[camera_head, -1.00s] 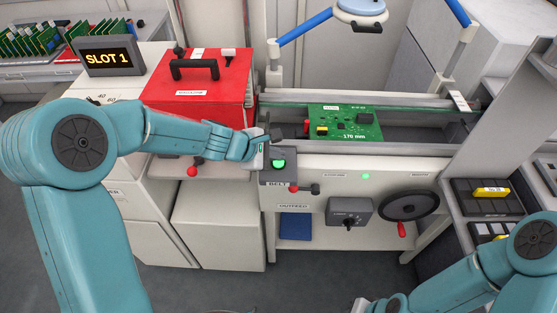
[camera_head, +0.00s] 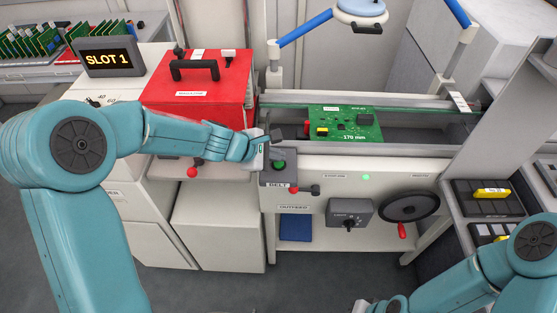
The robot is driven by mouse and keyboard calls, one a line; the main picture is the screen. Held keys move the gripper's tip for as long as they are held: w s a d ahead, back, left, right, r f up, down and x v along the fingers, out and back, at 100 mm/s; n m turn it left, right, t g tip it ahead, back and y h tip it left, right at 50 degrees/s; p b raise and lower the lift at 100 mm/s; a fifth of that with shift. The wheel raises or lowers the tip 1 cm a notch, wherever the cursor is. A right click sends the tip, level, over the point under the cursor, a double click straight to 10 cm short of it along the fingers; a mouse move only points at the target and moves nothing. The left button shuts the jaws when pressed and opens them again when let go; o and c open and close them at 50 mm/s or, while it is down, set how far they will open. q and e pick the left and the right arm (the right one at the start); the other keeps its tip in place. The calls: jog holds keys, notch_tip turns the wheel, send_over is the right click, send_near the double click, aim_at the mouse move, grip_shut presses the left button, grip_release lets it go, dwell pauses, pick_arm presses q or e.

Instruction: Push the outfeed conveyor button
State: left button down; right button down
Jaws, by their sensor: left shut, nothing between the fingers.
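The belt button is a green round button (camera_head: 280,166) on a grey box (camera_head: 278,181) labelled BELT, at the front left of the outfeed conveyor (camera_head: 413,151). My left gripper (camera_head: 271,150) is shut and empty, at the upper left of the button. Its tip is very close to the button; I cannot tell whether they touch. The button looks dark green rather than brightly lit. A green circuit board (camera_head: 345,123) lies on the conveyor rails. My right gripper (camera_head: 362,306) is only partly in view at the bottom edge, and its jaws cannot be made out.
A red magazine box (camera_head: 195,108) with a black handle stands left of the conveyor, by a SLOT 1 display (camera_head: 110,57). Below the button are a small red knob (camera_head: 294,189), a dial box (camera_head: 349,212) and a black handwheel (camera_head: 409,206). Black bins (camera_head: 487,205) stand at right.

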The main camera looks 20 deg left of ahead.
aim_at(276, 165)
pick_arm(q)
notch_tip(276, 165, up, 6)
jog(key=p, duration=0.5)
jog(key=shift+p, duration=0.4)
jog(key=shift+w, duration=0.1)
